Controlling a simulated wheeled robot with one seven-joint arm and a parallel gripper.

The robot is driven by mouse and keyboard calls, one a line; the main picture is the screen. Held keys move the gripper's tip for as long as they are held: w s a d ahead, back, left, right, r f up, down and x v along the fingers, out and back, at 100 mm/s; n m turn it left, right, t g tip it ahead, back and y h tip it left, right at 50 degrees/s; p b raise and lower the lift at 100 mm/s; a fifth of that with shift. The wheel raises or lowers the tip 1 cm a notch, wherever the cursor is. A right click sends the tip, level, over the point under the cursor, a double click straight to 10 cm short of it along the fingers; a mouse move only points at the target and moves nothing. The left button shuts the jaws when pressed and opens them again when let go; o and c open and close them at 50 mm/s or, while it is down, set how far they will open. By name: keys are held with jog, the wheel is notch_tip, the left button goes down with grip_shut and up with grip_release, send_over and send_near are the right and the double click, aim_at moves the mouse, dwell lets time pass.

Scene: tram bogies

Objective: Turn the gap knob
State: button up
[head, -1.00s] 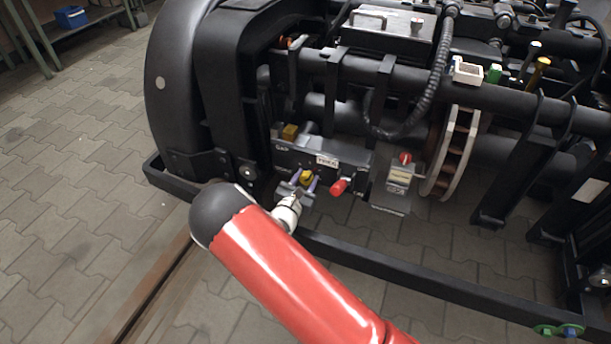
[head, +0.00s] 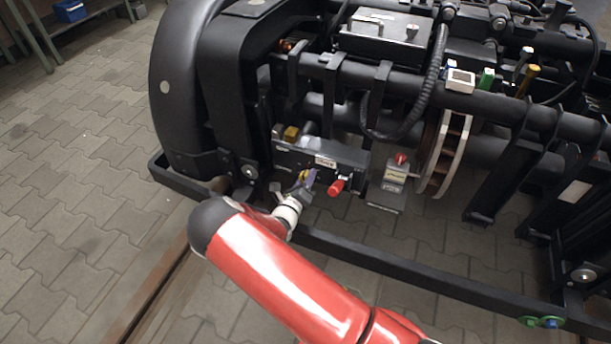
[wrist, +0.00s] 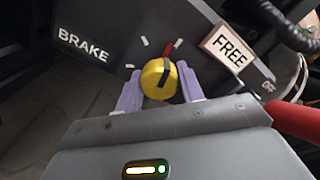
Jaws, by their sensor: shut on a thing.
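The yellow round knob (wrist: 152,78) sits on a dark panel (wrist: 195,25) in the wrist view, with a black bar across its face and a red pointer. The pointer aims up, toward the FREE label's side, among white tick marks. My gripper (wrist: 160,78) is shut on the knob, with one lilac finger on each side. In the head view my gripper (head: 307,180) is at the panel's front, and only a sliver of the yellow knob (head: 302,175) shows beside the fingers.
A BRAKE label (wrist: 83,46) and a FREE label (wrist: 229,46) flank the knob. A red handle (head: 337,186) sticks out close to my gripper's right. A black frame rail (head: 400,268) runs below. A small red-topped box (head: 397,172) stands further right.

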jog(key=n+p, duration=0.1)
jog(key=n, duration=0.4)
jog(key=shift+r+n+p, duration=0.1)
jog(key=shift+n+p, duration=0.2)
jog(key=shift+p, duration=0.05)
jog(key=n+p, duration=0.1)
jog(key=n, duration=0.4)
jog(key=shift+n, duration=0.3)
jog(key=n, duration=0.5)
jog(key=shift+a, duration=0.1)
jog(key=n, duration=0.5)
jog(key=o, duration=1)
